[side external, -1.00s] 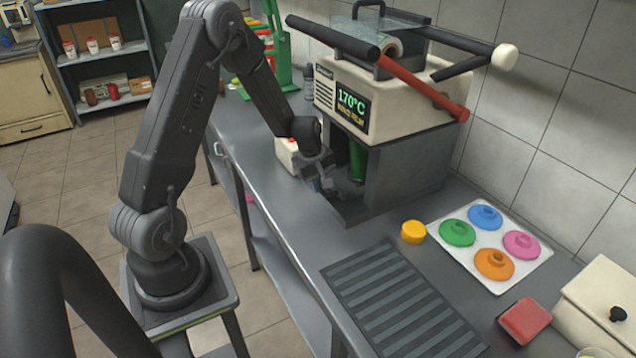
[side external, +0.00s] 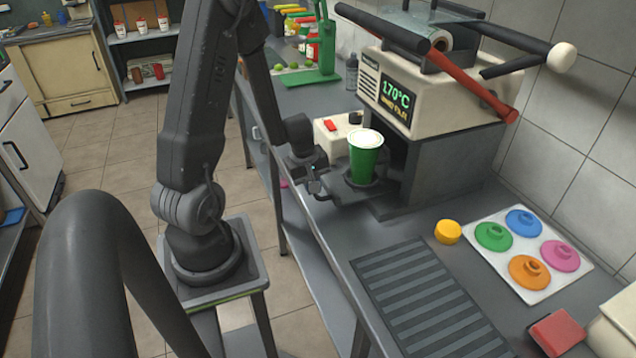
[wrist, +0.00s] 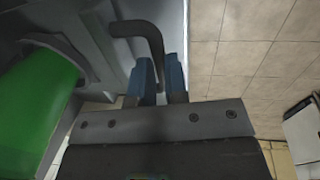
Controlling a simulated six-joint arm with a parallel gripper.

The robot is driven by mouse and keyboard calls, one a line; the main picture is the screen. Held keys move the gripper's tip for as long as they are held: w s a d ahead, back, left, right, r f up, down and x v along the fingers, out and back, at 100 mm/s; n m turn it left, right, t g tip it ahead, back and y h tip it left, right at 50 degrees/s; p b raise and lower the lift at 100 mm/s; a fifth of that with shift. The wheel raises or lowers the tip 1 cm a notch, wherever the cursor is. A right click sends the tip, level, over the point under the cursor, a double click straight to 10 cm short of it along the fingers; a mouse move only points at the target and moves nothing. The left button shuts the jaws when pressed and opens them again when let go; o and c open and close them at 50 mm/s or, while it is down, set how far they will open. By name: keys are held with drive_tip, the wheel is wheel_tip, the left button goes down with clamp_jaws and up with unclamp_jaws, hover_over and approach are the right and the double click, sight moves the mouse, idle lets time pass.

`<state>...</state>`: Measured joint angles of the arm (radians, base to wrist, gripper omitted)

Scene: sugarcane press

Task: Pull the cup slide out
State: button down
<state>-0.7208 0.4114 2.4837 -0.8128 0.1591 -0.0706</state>
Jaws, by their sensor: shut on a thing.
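The cup slide (side external: 388,206) is a dark tray that sticks out from the front of the sealing machine (side external: 440,150). A green cup (side external: 364,160) with a pale top stands upright in its holder, clear of the machine's opening. The cup also shows large at the left of the wrist view (wrist: 35,105). My gripper (side external: 314,184) is at the slide's outer end. In the wrist view its blue fingertips (wrist: 160,78) are closed around the dark bent slide handle (wrist: 150,35). The exact contact is partly hidden.
A white box with a red switch (side external: 335,128) stands behind the cup. A yellow lid (side external: 447,232), a white tray of coloured lids (side external: 492,268) and a grooved mat (side external: 410,295) lie on the counter to the right and front. The counter's front edge runs close below my gripper.

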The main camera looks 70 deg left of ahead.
drive_tip(key=c, duration=1.1)
unclamp_jaws()
drive_tip(key=shift+c, duration=0.2)
drive_tip(key=shift+r, duration=0.8)
wheel_tip(320, 180, up, 12)
drive_tip(key=s, duration=0.2)
drive_tip(key=shift+s, duration=0.2)
